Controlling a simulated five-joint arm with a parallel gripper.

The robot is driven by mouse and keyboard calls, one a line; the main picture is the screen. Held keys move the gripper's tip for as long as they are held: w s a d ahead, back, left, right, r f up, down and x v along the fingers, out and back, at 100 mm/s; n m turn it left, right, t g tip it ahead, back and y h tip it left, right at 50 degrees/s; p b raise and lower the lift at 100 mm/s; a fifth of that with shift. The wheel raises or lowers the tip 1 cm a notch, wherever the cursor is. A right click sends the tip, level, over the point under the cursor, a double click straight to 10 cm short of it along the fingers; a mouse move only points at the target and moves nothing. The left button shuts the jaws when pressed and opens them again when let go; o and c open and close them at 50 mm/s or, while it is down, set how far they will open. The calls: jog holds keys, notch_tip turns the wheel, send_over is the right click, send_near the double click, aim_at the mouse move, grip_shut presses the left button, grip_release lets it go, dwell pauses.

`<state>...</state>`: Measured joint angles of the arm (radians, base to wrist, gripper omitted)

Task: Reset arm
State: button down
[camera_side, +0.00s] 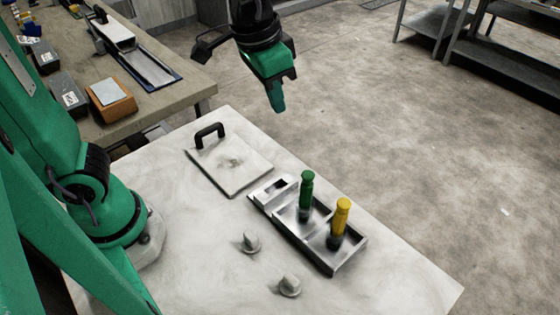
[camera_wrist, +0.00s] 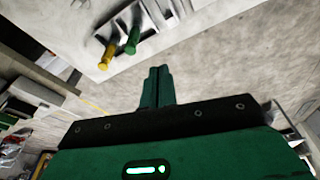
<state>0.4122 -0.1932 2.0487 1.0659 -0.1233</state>
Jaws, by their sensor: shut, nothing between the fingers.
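My gripper (camera_side: 277,100) is shut and empty. It hangs in the air above and behind the table's far edge, well clear of everything on the table. In the wrist view its closed fingers (camera_wrist: 157,88) point up the picture. A metal tray (camera_side: 330,262) on the table holds an upright green-topped piece (camera_side: 306,190) and an upright yellow-topped piece (camera_side: 341,215), side by side. The wrist view also shows the green piece (camera_wrist: 132,42) and the yellow piece (camera_wrist: 106,55). The pieces' lower ends are partly hidden in the tray.
The white table (camera_side: 200,270) also bears a flat plate (camera_side: 250,178) with a black handle (camera_side: 209,132) and two small grey knobs (camera_side: 251,241). A side bench (camera_side: 150,105) with boxes stands at left. Shelving (camera_side: 490,50) stands far right. Open floor surrounds the gripper.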

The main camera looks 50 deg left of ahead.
jog(key=s+a+f+n+t, duration=0.1)
jog(key=s+a, duration=0.3)
jog(key=a, duration=0.3)
jog(key=s+a+n+t+y, duration=0.1)
jog(key=s+a+n+t, duration=0.1)
jog(key=s+a, duration=0.3)
jog(key=shift+a+f, duration=0.35)
jog(key=shift+a, duration=0.5)
